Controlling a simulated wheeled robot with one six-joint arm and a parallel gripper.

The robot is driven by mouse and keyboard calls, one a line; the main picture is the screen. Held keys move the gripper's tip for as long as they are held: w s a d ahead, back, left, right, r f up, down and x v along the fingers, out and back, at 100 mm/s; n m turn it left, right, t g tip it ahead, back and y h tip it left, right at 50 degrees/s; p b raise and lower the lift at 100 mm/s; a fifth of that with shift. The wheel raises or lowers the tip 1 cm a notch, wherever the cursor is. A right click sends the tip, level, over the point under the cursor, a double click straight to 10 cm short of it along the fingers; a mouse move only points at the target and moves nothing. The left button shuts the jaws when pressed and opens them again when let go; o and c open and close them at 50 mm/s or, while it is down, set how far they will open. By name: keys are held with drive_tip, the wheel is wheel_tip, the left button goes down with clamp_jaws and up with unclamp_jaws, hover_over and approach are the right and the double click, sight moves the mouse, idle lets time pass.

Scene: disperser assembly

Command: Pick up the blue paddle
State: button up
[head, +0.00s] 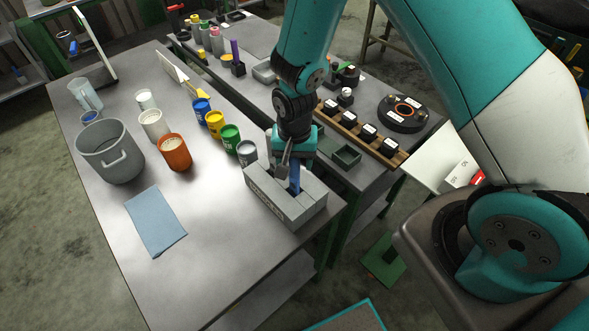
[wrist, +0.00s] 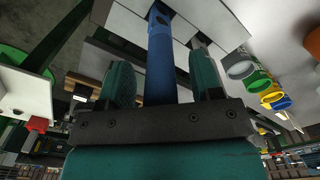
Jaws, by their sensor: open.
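The blue paddle (head: 294,180) stands upright in a slot of the grey holder block (head: 262,202) at the near right end of the left table. My gripper (head: 290,160) points down just above the block. In the wrist view the blue paddle (wrist: 160,60) passes between my gripper's two green-padded fingers (wrist: 162,85), which are open with a gap on each side of it. The paddle's lower part is hidden in the block. A grey piece (head: 282,168) stands beside the paddle, partly covered by my gripper.
Paint cans stand left of the block, the green one (head: 230,139) and a grey one (head: 247,152) closest. A grey bucket (head: 110,152), an orange can (head: 174,153) and a blue cloth (head: 156,221) are farther left. A wooden rack (head: 365,134) stands behind right.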

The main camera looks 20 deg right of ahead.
drive_tip(key=c, duration=0.9)
